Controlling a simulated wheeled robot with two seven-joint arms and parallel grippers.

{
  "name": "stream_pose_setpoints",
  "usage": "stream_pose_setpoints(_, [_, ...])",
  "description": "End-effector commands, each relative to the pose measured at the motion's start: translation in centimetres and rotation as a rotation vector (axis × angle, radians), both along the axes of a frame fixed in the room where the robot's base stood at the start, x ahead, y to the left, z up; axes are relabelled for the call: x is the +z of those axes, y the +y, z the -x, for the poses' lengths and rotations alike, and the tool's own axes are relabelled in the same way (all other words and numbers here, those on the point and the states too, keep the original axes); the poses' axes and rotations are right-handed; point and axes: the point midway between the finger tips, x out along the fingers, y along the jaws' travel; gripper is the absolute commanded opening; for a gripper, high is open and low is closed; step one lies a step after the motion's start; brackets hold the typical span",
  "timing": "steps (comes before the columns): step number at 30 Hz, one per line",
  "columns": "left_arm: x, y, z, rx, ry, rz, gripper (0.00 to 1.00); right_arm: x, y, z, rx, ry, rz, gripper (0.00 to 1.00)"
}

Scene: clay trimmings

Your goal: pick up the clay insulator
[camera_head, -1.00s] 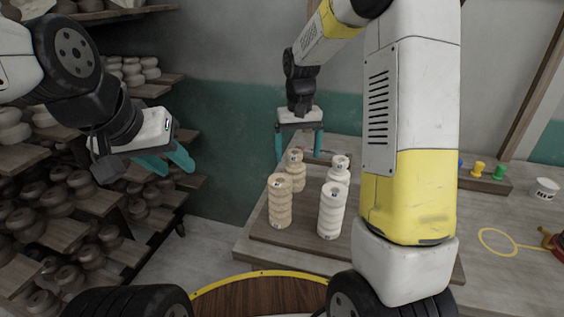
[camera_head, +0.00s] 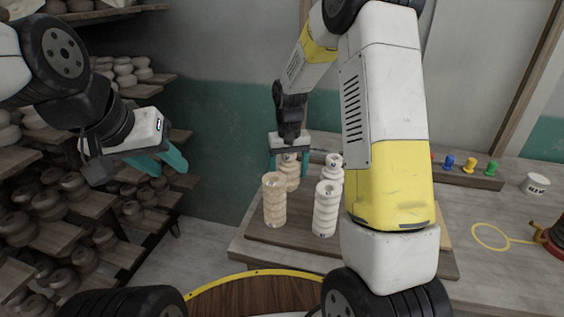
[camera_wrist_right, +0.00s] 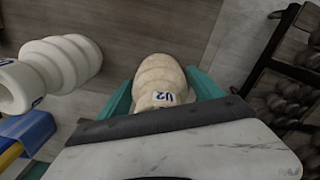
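Two tan, ribbed clay insulators stand upright on a board in the head view: one at front left (camera_head: 274,202) and one behind it (camera_head: 290,174). My right gripper (camera_head: 289,165) is lowered over the rear tan one, with a teal finger on either side of its top. In the right wrist view a pale tan insulator marked U2 (camera_wrist_right: 160,78) lies between the open fingers. I cannot tell whether they touch it. Two white insulators, front (camera_head: 325,210) and rear (camera_head: 334,166), stand to the right. My left gripper (camera_head: 163,161) is open and empty, away from the board.
The board (camera_head: 290,238) rests on a grey bench. Shelves of clay pieces (camera_head: 60,190) fill the left. Colored pegs (camera_head: 470,165), a white tub (camera_head: 536,184) and a yellow ring (camera_head: 490,237) are on the right. A blue and yellow object (camera_wrist_right: 28,132) shows in the wrist view.

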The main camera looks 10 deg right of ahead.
Motion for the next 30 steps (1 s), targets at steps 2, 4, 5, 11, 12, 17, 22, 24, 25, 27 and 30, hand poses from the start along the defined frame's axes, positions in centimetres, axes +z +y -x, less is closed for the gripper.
stream_pose_setpoints(2, [0.0,0.0,0.0,0.000,0.000,0.000,0.36,0.0,0.0,0.0,0.000,0.000,0.000,0.57])
stream_pose_setpoints(4, [0.0,0.0,0.0,0.000,0.000,0.000,0.36,0.0,0.0,0.0,0.000,0.000,0.000,0.43])
stream_pose_setpoints(5, [0.0,0.0,0.0,0.000,0.000,0.000,0.36,0.0,0.0,0.0,0.000,0.000,0.000,0.38])
stream_pose_setpoints(11, [0.0,0.0,0.0,0.000,0.000,0.000,0.36,0.0,0.0,0.0,0.000,0.000,0.000,0.00])
stream_pose_setpoints(12, [0.0,0.0,0.0,0.000,0.000,0.000,0.36,0.1,0.0,0.0,0.000,0.000,0.000,0.00])
stream_pose_setpoints(17, [0.0,0.0,0.0,0.000,0.000,0.000,0.36,0.1,0.0,-0.1,0.000,-0.002,0.000,0.00])
stream_pose_setpoints(22, [0.0,0.0,0.0,0.000,0.000,0.000,0.36,0.9,0.0,-0.1,0.000,-0.004,0.000,0.00])
stream_pose_setpoints(24, [0.0,0.0,0.0,0.000,0.000,0.000,0.36,1.9,0.0,-0.2,-0.001,-0.007,-0.001,0.00])
stream_pose_setpoints(25, [0.0,0.0,0.0,0.000,0.000,0.000,0.36,2.4,0.0,-0.2,-0.001,-0.007,-0.001,0.00])
stream_pose_setpoints(27, [0.0,0.0,0.0,0.000,0.000,0.000,0.36,3.8,0.0,-0.2,-0.001,-0.007,-0.001,0.00])
stream_pose_setpoints(30, [0.0,0.0,0.0,0.000,0.000,0.000,0.36,5.8,0.0,-0.2,-0.001,-0.008,-0.002,0.00])
